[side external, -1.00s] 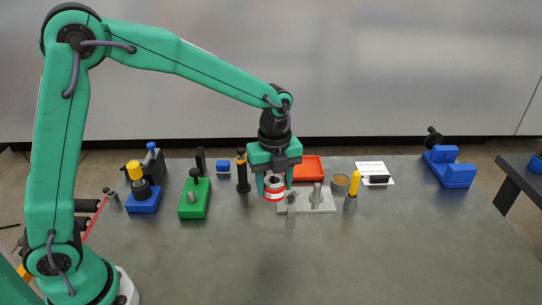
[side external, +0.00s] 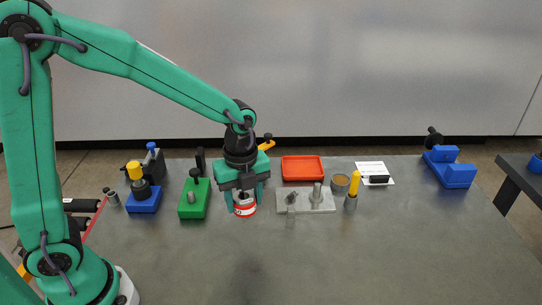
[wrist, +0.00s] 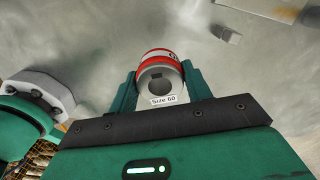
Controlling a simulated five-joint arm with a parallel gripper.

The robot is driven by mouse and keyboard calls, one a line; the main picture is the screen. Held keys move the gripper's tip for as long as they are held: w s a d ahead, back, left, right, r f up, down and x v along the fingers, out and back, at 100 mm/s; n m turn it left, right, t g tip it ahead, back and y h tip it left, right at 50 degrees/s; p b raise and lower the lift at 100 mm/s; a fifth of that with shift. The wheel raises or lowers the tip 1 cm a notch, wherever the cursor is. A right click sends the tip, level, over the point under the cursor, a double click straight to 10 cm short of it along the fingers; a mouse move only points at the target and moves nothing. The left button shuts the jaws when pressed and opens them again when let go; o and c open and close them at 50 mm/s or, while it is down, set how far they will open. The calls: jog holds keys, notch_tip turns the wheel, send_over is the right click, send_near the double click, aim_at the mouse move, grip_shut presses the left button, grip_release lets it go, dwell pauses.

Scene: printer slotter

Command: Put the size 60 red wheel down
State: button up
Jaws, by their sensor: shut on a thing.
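My gripper (side external: 243,200) is shut on the red and white wheel (side external: 245,210), holding it above the grey bench, left of the metal plate with upright pegs (side external: 325,206). In the wrist view the wheel (wrist: 157,58) sits between the two green fingers of my gripper (wrist: 160,82). Its label reads "Size:60", and a round hole shows in its face. I cannot tell exactly how far the wheel is from the bench top.
A green block with a peg (side external: 187,211) and a blue block with a yellow-topped tool (side external: 143,205) stand to the left. A red tray (side external: 302,179), a round tan-topped container (side external: 340,183) and a yellow-handled tool (side external: 354,184) are to the right. The front bench is clear.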

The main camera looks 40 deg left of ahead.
jog(key=w+a+f, duration=0.1)
jog(key=a+f, duration=0.1)
jog(key=a, duration=0.1)
jog(key=w+a+f, duration=0.2)
jog(key=a, duration=0.1)
jog(key=w+a+f, duration=0.2)
jog(key=a, duration=0.1)
jog(key=shift+f, duration=0.1)
jog(key=shift+f, duration=0.1)
jog(key=shift+f, duration=1.9)
jog(key=shift+f, duration=0.1)
jog(key=o, duration=1)
